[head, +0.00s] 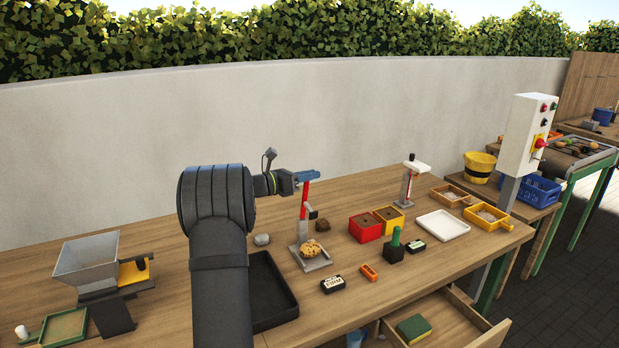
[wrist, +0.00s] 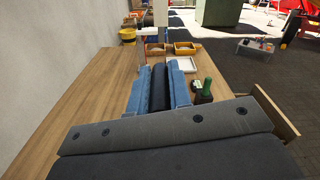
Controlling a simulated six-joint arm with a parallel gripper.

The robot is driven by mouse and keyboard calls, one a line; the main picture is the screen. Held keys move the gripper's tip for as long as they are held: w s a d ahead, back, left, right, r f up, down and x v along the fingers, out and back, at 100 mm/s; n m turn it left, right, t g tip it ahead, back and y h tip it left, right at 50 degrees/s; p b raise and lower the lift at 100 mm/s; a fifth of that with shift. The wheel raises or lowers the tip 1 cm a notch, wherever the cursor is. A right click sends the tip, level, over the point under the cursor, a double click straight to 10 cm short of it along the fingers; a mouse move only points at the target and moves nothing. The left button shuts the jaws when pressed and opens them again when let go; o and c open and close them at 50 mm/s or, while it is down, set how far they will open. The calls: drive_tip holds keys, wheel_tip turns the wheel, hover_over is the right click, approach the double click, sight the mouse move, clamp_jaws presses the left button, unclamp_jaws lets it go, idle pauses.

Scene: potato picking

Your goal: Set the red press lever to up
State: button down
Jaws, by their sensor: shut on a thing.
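The press (head: 303,230) stands on the table with a lumpy golden-brown potato (head: 313,249) on its grey base plate. Its red lever (head: 305,198) points steeply up, almost upright. My gripper (head: 308,175) has blue fingers and is shut on the upper end of the lever, hiding its tip. In the wrist view, a dark bar (wrist: 158,88) lies between the two blue fingers; the red of the lever does not show there.
A black tray (head: 288,305) lies below my arm. Red (head: 366,236) and yellow (head: 395,227) boxes stand right of the press. A second white stand (head: 409,182) is farther right.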

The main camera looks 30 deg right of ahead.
drive_tip(key=shift+f, duration=0.3)
drive_tip(key=c, duration=1.4)
unclamp_jaws()
drive_tip(key=shift+w+f, duration=0.1)
drive_tip(key=shift+o, duration=0.6)
drive_tip(key=shift+r, duration=0.2)
drive_tip(key=shift+a, duration=0.1)
drive_tip(key=a, duration=1.7)
drive_tip(key=shift+a, duration=0.15)
drive_tip(key=d, duration=1.7)
drive_tip(key=shift+d+r, duration=0.1)
drive_tip(key=shift+d, duration=0.15)
